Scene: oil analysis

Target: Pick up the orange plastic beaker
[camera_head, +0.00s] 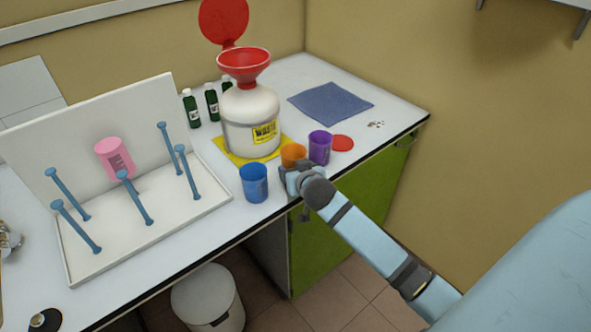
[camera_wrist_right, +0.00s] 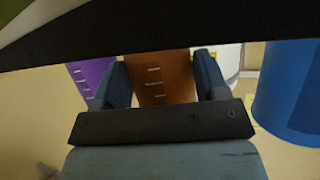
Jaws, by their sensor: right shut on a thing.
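The orange plastic beaker (camera_head: 293,154) stands at the front of the counter, between a blue beaker (camera_head: 254,184) and a purple beaker (camera_head: 320,147). My right gripper (camera_head: 294,168) reaches it from the front and hides its lower part. In the right wrist view the two fingers (camera_wrist_right: 165,80) lie on either side of the orange beaker (camera_wrist_right: 163,75), shut on it. The purple beaker (camera_wrist_right: 92,75) and the blue beaker (camera_wrist_right: 288,85) show to its two sides there. I cannot tell whether the orange beaker is clear of the counter. My left gripper is not clearly in view.
A white waste container (camera_head: 250,120) with a red funnel (camera_head: 243,65) stands behind on a yellow mat (camera_head: 222,146). A white peg rack (camera_head: 160,225) holding a pink beaker (camera_head: 114,157) is at left. A blue cloth (camera_head: 330,103) and red disc (camera_head: 343,143) lie at right.

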